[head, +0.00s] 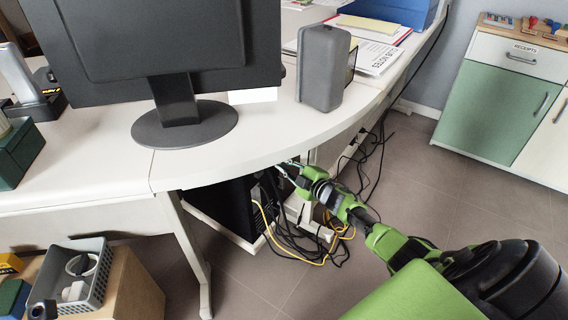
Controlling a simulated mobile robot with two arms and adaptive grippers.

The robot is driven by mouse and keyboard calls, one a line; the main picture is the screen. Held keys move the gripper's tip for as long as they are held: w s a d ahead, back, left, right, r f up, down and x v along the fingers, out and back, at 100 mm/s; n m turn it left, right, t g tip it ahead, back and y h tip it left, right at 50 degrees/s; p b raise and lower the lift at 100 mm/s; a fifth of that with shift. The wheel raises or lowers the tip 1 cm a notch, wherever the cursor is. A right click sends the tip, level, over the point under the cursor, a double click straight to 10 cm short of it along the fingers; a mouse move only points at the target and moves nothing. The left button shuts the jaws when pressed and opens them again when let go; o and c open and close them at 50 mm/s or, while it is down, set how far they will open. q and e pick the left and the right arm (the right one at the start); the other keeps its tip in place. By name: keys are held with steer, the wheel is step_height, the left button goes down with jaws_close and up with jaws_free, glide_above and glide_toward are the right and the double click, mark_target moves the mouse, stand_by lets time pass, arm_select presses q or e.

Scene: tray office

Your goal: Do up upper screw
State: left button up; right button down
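My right arm, green and black, reaches in from the lower right to the underside of the curved desk. My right gripper (289,168) is at the desk's front edge, near the back of a black computer tower (232,207) that stands under the desk. The gripper's fingers are small and partly lost against the cables and the tower, so I cannot tell whether they are open or hold anything. I cannot make out the upper screw; it is too small or hidden behind the gripper and desk edge. My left gripper is not in view.
Black and yellow cables (318,259) hang and lie tangled beside the tower. The white desk (265,137) overhangs it, carrying a monitor (180,104) and a grey speaker (323,70). A cardboard box (133,288) with a grey basket (97,287) stands lower left. Floor (450,200) at right is clear.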

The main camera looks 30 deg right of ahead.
steer(key=c, duration=2.3)
jaws_free()
steer(key=shift+c, duration=0.2)
steer(key=shift+s, duration=0.1)
steer(key=s+d+r, duration=0.1)
steer(key=s, duration=1)
steer(key=shift+s+r, duration=0.35)
steer(key=shift+d, duration=0.1)
